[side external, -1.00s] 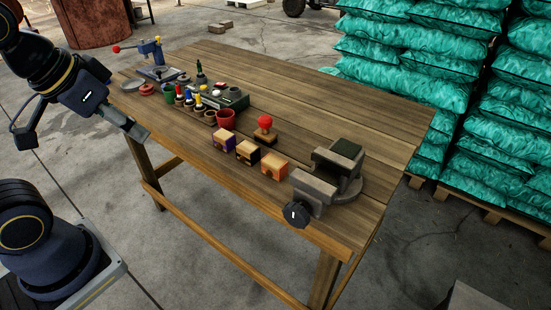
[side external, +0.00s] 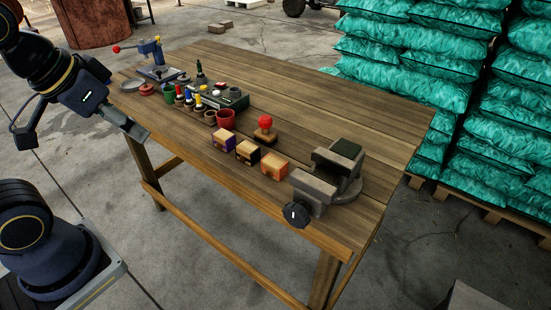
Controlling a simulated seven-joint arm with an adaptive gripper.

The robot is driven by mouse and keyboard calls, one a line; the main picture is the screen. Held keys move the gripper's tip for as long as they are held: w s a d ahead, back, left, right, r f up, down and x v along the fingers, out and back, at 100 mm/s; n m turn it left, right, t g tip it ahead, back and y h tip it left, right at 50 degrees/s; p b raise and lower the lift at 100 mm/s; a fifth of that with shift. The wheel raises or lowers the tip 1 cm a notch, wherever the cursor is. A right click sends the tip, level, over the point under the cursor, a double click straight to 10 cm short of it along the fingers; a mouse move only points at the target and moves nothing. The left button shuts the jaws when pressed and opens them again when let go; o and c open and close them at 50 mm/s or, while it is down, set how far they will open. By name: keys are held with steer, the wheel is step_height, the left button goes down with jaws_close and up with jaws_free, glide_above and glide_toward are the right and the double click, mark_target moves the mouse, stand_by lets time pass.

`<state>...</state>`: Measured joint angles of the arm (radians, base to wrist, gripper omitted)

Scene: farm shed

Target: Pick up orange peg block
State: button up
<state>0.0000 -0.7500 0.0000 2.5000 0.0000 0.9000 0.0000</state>
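The orange peg block (side external: 274,165) stands on the wooden table, the rightmost in a row of three small blocks with pale wood tops. A block with purple sides (side external: 223,141) and a block with dark sides (side external: 248,152) stand to its left. My gripper (side external: 138,132) is at the left, by the table's near left edge, well apart from the orange block. The side view does not show clearly whether its fingers are open or shut. I see nothing held in it.
A grey vise (side external: 318,188) stands just right of the orange block. A red-knobbed peg piece (side external: 265,130) is behind the blocks. A red cup (side external: 226,118), several coloured pegs and a small press (side external: 155,62) are to the left. The table's back right (side external: 350,100) is clear.

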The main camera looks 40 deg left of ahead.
steer(key=o, duration=1)
